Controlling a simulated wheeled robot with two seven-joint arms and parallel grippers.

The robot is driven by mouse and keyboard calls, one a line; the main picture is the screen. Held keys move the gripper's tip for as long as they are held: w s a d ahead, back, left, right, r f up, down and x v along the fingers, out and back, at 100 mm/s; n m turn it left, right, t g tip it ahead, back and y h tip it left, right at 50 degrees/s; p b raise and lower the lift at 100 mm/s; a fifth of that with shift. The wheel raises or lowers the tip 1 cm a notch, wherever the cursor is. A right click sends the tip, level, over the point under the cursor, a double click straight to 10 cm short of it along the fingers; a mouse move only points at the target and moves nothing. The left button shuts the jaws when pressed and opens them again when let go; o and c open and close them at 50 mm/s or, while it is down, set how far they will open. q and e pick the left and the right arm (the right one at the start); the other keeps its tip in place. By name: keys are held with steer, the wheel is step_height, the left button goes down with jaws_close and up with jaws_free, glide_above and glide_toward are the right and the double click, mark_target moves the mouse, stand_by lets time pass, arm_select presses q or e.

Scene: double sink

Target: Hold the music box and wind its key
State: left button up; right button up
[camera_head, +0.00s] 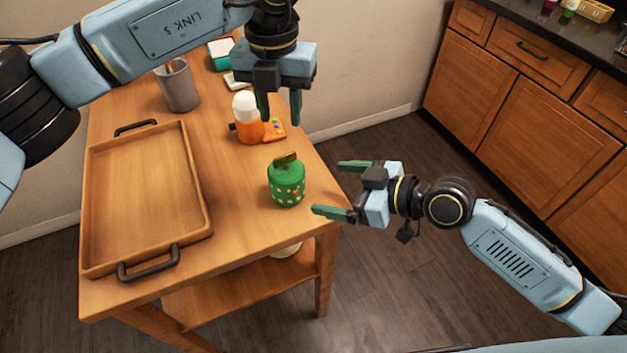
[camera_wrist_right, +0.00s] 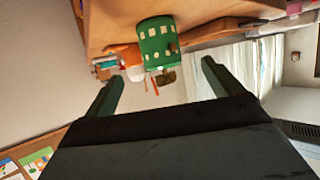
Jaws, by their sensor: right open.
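The music box (camera_head: 287,187) is a green, rounded box with pale yellow markings, standing upright near the table's right edge. Its olive-brown key (camera_head: 286,160) sits on top. My right gripper (camera_head: 330,188) is open and empty just right of the box, its fingers pointing left toward it. In the right wrist view the box (camera_wrist_right: 155,42) and key (camera_wrist_right: 167,76) appear upside down beyond the open fingers, not touched. My left gripper (camera_head: 280,108) points down, open and empty, above and behind the box, apart from it.
An orange bottle with a white cap (camera_head: 247,121) and a small orange item (camera_head: 273,133) stand behind the music box. A wooden tray (camera_head: 196,178) with dark handles fills the table's left. A grey cup (camera_head: 178,88) stands at the back. Table (camera_head: 240,231) is bare between tray and box.

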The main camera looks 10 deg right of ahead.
mark_target(288, 181)
steer(key=x, duration=1.2)
steer(key=shift+w+a, duration=0.1)
steer(key=shift+w, duration=0.1)
steer(key=c, duration=1.1)
steer(key=o, duration=0.3)
steer(key=c, duration=0.3)
